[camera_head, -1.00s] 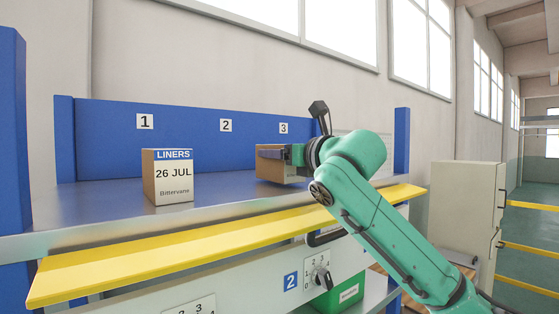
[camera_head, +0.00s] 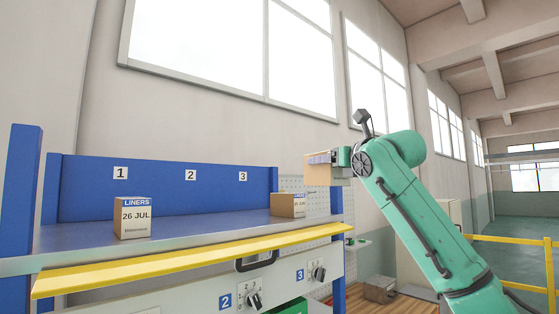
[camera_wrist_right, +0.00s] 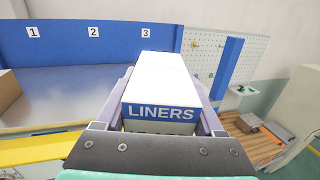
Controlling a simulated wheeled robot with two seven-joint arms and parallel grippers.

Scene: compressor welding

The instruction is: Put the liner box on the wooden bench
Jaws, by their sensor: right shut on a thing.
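My right gripper (camera_head: 343,162) is shut on a liner box (camera_head: 318,174), which it holds in the air above the right end of the blue-backed shelf. In the right wrist view the liner box (camera_wrist_right: 158,85) lies between the two fingers of my right gripper (camera_wrist_right: 162,105), its white top and blue "LINERS" band showing. A wooden slatted surface, perhaps the wooden bench (camera_head: 411,291), is low at the right, partly behind my arm. It also shows in the right wrist view (camera_wrist_right: 262,146). My left gripper is not in view.
A liner box (camera_head: 133,218) marked 26 JUL stands on the metal shelf (camera_head: 205,226), and another box (camera_head: 287,206) stands at its right end. A yellow shelf edge (camera_head: 200,261) runs along the front. A cardboard box (camera_head: 380,289) sits by the slats. Yellow rails (camera_head: 510,241) are at right.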

